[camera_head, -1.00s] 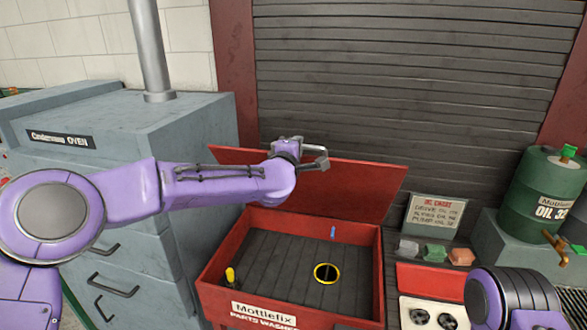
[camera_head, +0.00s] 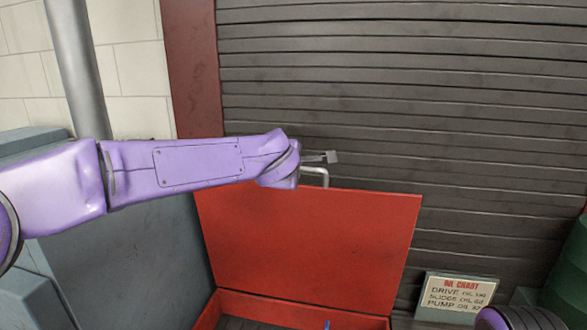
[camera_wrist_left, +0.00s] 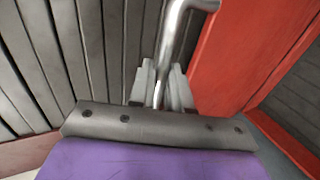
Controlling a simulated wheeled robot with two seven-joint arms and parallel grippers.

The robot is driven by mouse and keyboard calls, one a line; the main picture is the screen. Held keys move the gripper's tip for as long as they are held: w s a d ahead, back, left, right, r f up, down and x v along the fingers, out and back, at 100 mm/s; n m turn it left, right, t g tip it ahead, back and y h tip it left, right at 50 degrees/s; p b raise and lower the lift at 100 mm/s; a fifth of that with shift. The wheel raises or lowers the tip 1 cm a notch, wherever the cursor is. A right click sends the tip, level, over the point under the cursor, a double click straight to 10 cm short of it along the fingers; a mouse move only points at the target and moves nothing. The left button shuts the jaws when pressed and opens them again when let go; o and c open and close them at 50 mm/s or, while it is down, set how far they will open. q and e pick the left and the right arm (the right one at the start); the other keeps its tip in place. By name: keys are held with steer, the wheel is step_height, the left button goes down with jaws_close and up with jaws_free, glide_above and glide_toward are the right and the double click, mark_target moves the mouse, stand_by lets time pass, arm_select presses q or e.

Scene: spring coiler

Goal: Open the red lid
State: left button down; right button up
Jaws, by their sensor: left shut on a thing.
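The red lid (camera_head: 310,240) stands raised at the back of the red parts washer (camera_head: 275,306), its broad face toward me. A bent metal handle (camera_head: 318,172) rises at its top edge. My left gripper (camera_head: 328,158) is at this handle, above the lid's edge, partly hidden behind my wrist. In the left wrist view my left gripper (camera_wrist_left: 162,88) is shut on the metal handle (camera_wrist_left: 175,40), with the red lid (camera_wrist_left: 240,60) beside it at right. My right gripper is out of view; only a bit of my right arm shows at lower right.
A dark slatted shutter (camera_head: 480,120) is close behind the lid. A grey oven cabinet (camera_head: 110,240) with a pipe (camera_head: 75,60) stands at left. An oil chart sign (camera_head: 457,293) and a green drum (camera_head: 570,270) are at right.

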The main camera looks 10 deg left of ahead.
arm_select(q)
steer(key=shift+f, duration=0.35)
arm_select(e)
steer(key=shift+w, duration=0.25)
arm_select(q)
steer(key=c, duration=1.4)
jaws_free()
steer(key=shift+o, duration=0.9)
steer(key=shift+w, duration=0.2)
steer(key=b+v, duration=0.3)
steer(key=v, duration=0.7)
steer(key=shift+s+r, duration=0.15)
steer(key=shift+r, duration=0.1)
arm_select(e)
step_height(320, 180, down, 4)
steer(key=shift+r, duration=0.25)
